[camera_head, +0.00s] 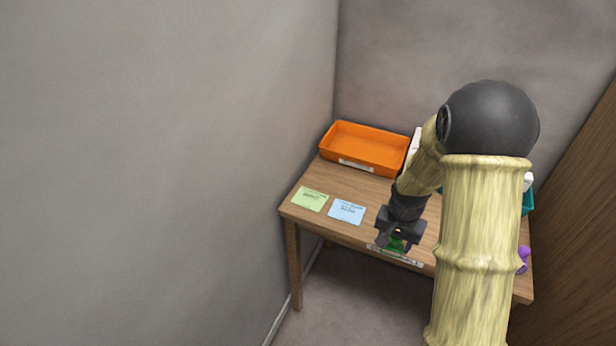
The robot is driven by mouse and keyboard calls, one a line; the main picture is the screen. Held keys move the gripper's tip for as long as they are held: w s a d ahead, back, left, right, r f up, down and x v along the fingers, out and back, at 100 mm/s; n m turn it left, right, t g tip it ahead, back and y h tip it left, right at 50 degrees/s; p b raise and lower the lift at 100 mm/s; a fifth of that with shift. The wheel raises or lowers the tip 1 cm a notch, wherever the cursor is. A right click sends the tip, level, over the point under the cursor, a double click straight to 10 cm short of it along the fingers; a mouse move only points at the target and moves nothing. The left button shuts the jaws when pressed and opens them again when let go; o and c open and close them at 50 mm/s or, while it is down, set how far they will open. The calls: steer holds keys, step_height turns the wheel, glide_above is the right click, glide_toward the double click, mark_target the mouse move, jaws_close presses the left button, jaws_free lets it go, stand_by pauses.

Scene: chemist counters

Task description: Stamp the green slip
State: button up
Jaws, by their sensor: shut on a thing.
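The green slip (310,199) lies flat on the wooden table near its left front corner, with small dark print on it. A light blue slip (347,211) lies just right of it. My gripper (396,243) points down near the table's front edge, to the right of both slips and apart from them. It is shut on a green object (394,245), mostly hidden by the fingers. I cannot tell whether that object is a stamp, or whether it touches the table.
An orange tray (362,147) with a white label stands at the table's back left. A teal container (528,201) and a purple object (523,258) show at the right, partly behind my arm. A label strip (409,261) runs along the table's (341,184) front edge. Walls stand close at left and back.

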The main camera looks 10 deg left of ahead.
step_height(320, 180, down, 15)
steer(key=n, duration=0.4)
steer(key=shift+r+y, duration=0.2)
steer(key=shift+y, duration=0.1)
steer(key=shift+s, duration=0.1)
steer(key=shift+d, duration=0.1)
